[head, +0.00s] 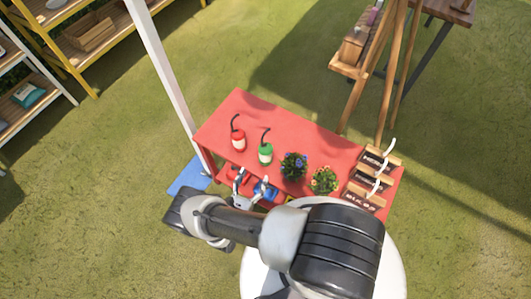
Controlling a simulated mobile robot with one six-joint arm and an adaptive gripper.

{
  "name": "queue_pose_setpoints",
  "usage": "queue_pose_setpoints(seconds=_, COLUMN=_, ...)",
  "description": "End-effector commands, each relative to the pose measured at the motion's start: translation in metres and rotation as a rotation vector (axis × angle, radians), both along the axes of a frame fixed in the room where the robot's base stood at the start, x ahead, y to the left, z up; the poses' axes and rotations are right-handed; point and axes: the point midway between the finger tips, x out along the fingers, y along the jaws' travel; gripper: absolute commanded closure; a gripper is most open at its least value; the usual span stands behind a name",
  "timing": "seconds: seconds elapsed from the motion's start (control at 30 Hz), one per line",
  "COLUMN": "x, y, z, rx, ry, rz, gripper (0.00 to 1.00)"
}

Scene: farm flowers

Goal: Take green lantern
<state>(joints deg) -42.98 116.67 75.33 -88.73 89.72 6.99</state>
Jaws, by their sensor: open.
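The green lantern (265,153) stands upright on the red table, with a pale middle and a thin dark curved handle on top. A similar red lantern (238,139) stands to its left, a little apart. My gripper (254,181) is at the near edge of the table, just below the green lantern in the picture. Its fingers are apart, and I see nothing held between them. My arm reaches in from the lower right and hides part of the table's near side.
Two potted plants, one with blue flowers (294,166) and one with yellow flowers (324,180), stand right of the green lantern. Dark lettered boxes (366,183) fill the right end of the red table (245,105). A white post (168,75) rises at left. The table's back left is clear.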

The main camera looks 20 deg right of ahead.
Motion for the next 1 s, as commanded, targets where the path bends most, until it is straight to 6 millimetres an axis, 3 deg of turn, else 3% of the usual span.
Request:
queue_pose_setpoints(seconds=0.3, x=0.039, y=-0.045, z=-0.001, rx=0.000, ry=0.000, rz=-0.006, gripper=0.31)
queue_pose_setpoints(seconds=0.57, x=0.051, y=-0.059, z=-0.001, rx=0.000, ry=-0.001, rz=-0.003, gripper=0.31)
queue_pose_setpoints(seconds=0.83, x=0.076, y=-0.088, z=-0.003, rx=0.000, ry=-0.001, rz=-0.005, gripper=0.31)
queue_pose_setpoints(seconds=1.0, x=0.082, y=-0.092, z=-0.002, rx=0.001, ry=-0.001, rz=-0.001, gripper=0.31)
